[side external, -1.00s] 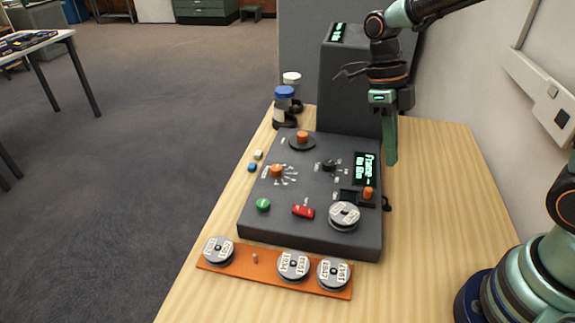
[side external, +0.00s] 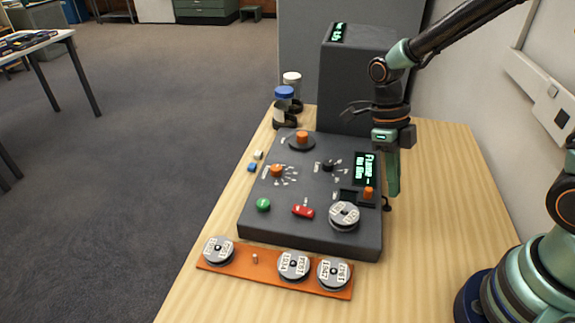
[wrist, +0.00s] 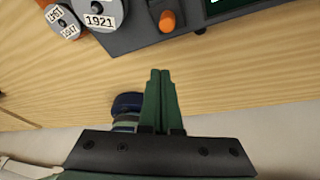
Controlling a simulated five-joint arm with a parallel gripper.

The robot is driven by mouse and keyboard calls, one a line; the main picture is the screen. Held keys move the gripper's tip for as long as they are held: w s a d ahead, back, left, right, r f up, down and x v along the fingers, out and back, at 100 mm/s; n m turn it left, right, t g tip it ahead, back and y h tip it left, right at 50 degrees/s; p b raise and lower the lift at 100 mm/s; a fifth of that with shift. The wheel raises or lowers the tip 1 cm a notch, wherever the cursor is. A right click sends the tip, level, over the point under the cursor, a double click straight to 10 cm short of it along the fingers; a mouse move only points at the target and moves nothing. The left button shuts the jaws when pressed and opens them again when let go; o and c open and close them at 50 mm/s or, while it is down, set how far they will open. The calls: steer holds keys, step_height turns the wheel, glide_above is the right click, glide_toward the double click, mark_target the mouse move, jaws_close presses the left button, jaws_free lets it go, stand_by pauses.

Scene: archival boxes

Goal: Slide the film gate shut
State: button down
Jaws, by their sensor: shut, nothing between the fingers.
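The dark grey console (side external: 320,225) stands on the wooden table. The film gate appears to be the small slide with an orange knob (side external: 368,193), at the right end of a dark recess (side external: 348,198) under the green-lit display (side external: 364,168). The knob also shows at the top of the wrist view (wrist: 167,22). My gripper (side external: 391,194) is shut and empty, pointing down just right of the knob, beside the console's right edge. In the wrist view my closed fingers (wrist: 160,72) are over bare wood, apart from the knob.
A film reel (side external: 344,215) sits on the console just in front of the knob. More reels lie on an orange rack (side external: 255,260) in front. A tall dark housing (side external: 350,85) stands behind, with bottles (side external: 284,98) to its left. Bare table lies to the right.

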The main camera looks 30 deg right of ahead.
mark_target(368, 194)
steer(key=x, duration=0.3)
steer(key=shift+s+d+f, duration=0.15)
steer(key=shift+f, duration=0.1)
steer(key=shift+w+a+r, duration=0.1)
steer(key=shift+w+a, duration=0.1)
steer(key=shift+w, duration=0.4)
steer(key=shift+w+a, duration=0.2)
steer(key=shift+w, duration=0.45)
steer(key=shift+w+a, duration=0.25)
steer(key=shift+w, duration=0.55)
steer(key=shift+w+a, duration=1.6)
steer(key=shift+w, duration=0.05)
steer(key=shift+s, duration=0.1)
